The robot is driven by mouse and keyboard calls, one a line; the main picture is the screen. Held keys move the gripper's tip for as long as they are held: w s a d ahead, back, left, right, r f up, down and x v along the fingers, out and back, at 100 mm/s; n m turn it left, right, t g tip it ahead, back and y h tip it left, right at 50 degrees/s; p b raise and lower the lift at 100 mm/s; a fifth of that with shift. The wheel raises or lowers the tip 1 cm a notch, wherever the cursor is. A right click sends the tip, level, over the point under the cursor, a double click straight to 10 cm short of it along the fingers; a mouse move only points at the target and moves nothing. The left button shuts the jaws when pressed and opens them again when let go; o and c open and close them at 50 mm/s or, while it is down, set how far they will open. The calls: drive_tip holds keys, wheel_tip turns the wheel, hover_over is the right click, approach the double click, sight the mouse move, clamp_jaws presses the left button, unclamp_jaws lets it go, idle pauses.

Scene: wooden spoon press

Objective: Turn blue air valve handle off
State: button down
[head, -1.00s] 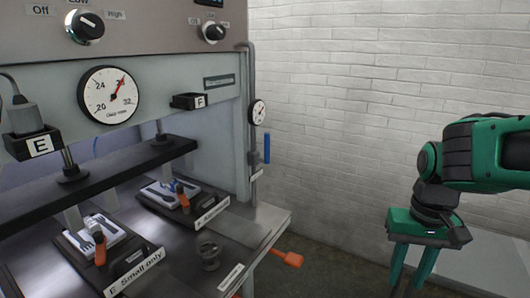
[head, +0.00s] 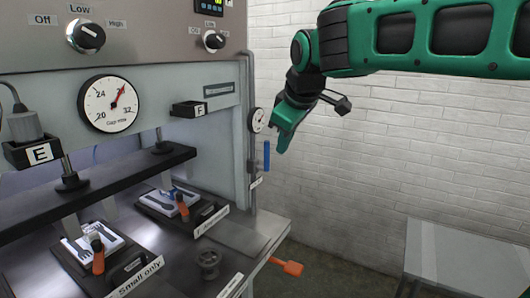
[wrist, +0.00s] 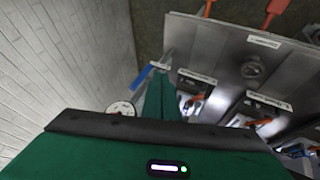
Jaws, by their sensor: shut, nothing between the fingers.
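The blue air valve handle (head: 267,155) stands upright on the thin vertical pipe at the press's right side. In the wrist view the blue handle (wrist: 148,78) shows left of my fingers. My green gripper (head: 281,146) points down beside the small round gauge, just above and right of the handle. Its fingers (wrist: 160,98) are shut and empty. I see no clear contact with the handle.
The small gauge (head: 257,120) sits on the pipe above the handle. The press table (head: 255,225) lies below, with an orange lever (head: 288,267) at its edge. A white brick wall (head: 380,160) stands behind. A grey table (head: 460,255) is at lower right.

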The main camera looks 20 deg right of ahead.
drive_tip(key=shift+n+t, duration=0.3)
drive_tip(key=shift+n, duration=0.4)
drive_tip(key=a, duration=0.1)
drive_tip(key=w+a+r, duration=0.1)
drive_tip(key=a+r, duration=0.1)
drive_tip(key=shift+w+a+r, duration=0.15)
drive_tip(key=shift+w+a, duration=0.05)
drive_tip(key=shift+w, duration=0.2)
drive_tip(key=w+d+f, duration=0.2)
drive_tip(key=w+f, duration=0.6)
drive_tip(key=w, duration=0.1)
drive_tip(key=shift+w+y, duration=0.15)
drive_tip(key=shift+y, duration=0.15)
